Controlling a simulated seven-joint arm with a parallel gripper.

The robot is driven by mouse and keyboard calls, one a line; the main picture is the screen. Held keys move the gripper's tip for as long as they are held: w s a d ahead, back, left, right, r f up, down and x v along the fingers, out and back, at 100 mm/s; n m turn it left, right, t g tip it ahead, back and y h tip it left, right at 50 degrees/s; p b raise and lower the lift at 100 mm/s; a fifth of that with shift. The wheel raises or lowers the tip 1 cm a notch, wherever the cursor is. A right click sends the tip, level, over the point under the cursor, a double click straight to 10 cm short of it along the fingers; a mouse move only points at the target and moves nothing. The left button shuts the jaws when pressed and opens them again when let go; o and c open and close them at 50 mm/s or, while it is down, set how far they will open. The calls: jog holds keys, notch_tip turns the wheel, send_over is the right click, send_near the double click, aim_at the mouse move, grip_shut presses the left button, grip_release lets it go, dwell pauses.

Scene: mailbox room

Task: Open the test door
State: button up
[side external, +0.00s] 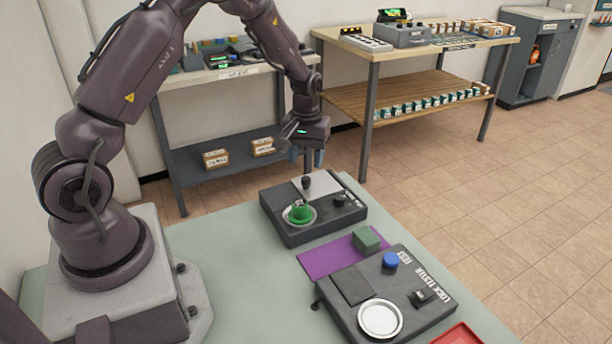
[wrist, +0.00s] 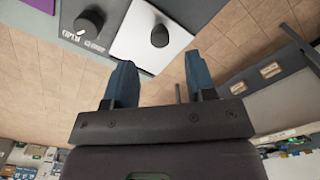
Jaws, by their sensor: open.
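My gripper (side external: 307,157) hangs above and behind the far dark device (side external: 290,236), with nothing between its blue fingers. In the wrist view the fingers of my gripper (wrist: 159,64) are spread apart. The far device has a flat silver plate (side external: 325,184) with a black knob (side external: 306,182); this plate (wrist: 138,38) and knob (wrist: 160,36) lie beyond my fingertips in the wrist view. A second black knob (side external: 339,200) shows beside a printed label. The near lock tester (side external: 408,322) has a dark square plate (side external: 353,284) and the word TEST. I cannot tell which plate is the test door.
A green piece (side external: 299,212) sits on a round dish on the far device. A green block (side external: 366,239) rests on a purple mat (side external: 322,262) between the devices. The lock tester carries a blue button (side external: 390,260) and a silver dish (side external: 380,319). A red tray (side external: 459,336) is nearby.

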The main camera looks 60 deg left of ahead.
aim_at(305, 178)
jog(key=shift+f, duration=2.75)
grip_shut()
